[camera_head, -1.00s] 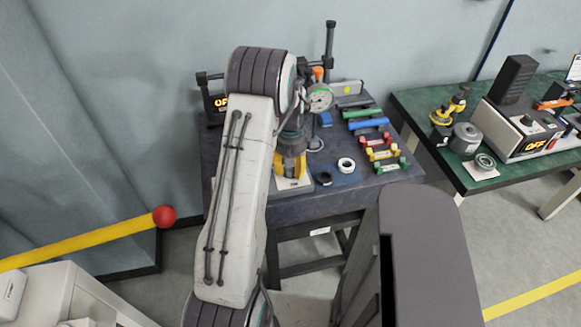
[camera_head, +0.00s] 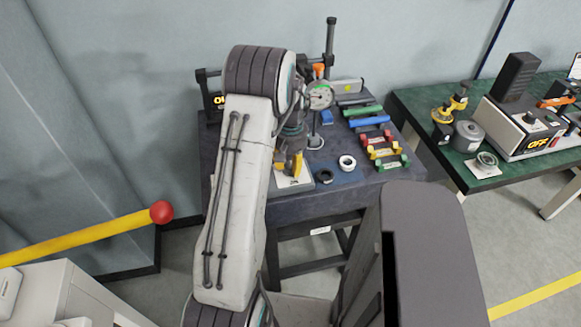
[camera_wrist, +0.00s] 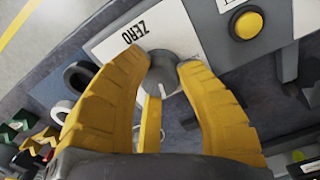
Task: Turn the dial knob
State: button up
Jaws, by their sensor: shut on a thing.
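The grey dial knob (camera_wrist: 166,68) is between the two yellow fingertips of my gripper (camera_wrist: 168,72) in the wrist view. It sits on a white panel (camera_wrist: 108,42) marked ZERO, and a yellow bar shows just below the knob. My gripper is shut on the knob, a fingertip at each side. In the head view, my gripper (camera_head: 289,165) points down at the front of the dark table, over the white panel (camera_head: 294,183). The knob itself is hidden there by my fingers.
A round gauge (camera_head: 319,95) on a stand is close behind my gripper. Dark and white rings (camera_head: 347,163) and several coloured pieces (camera_head: 384,152) lie to the right. A yellow button (camera_wrist: 246,24) is near in the wrist view. A green table (camera_head: 420,110) stands farther right.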

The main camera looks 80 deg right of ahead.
aim_at(291, 165)
jog(key=m+b, duration=0.1)
jog(key=m, duration=0.3)
jog(key=shift+f+m+b, duration=0.2)
jog(key=shift+m+b, duration=0.1)
jog(key=shift+b, duration=0.05)
jog(key=shift+a+m+b, duration=0.1)
jog(key=shift+m+b, duration=0.4)
jog(key=shift+m, duration=1.5)
jog(key=o, duration=1.2)
jog(key=shift+r, duration=0.15)
notch_tip(291, 165, up, 12)
